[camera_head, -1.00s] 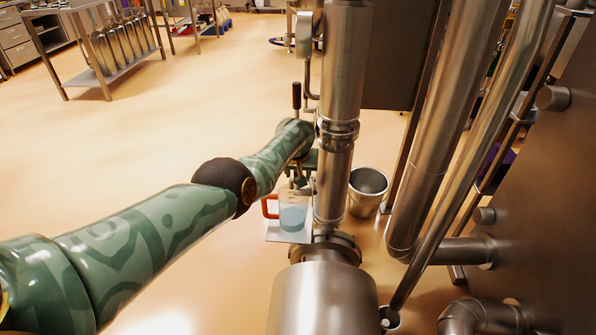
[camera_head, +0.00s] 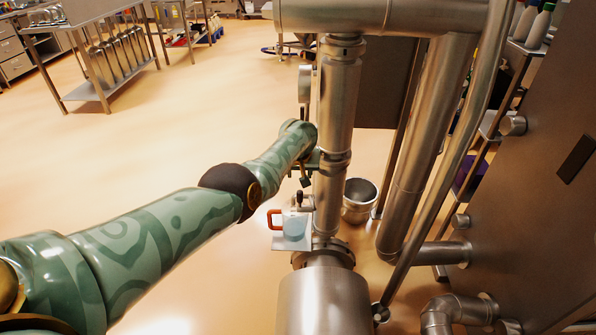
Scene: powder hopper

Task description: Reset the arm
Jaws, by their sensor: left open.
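My left arm, green with a swirl pattern, reaches in from the left to the upright steel pipe (camera_head: 337,110). My left gripper (camera_head: 305,181) is at the arm's far end, close beside the pipe, and its dark fingers point down. It is open, with nothing seen between the fingers, which are small and partly hidden by the wrist. Below it, a clear jug (camera_head: 294,228) with an orange-red handle stands on a small metal shelf (camera_head: 290,244). A small dark-tipped metal fitting (camera_head: 305,203) shows just above the jug. My right gripper is out of view.
A steel bucket (camera_head: 359,204) stands on the floor behind the pipe. Slanted steel pipes (camera_head: 428,150) and a dark panel (camera_head: 550,190) close off the right. A steel drum-like housing (camera_head: 323,300) is below. The floor to the left is open, with a metal table (camera_head: 95,85) far back.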

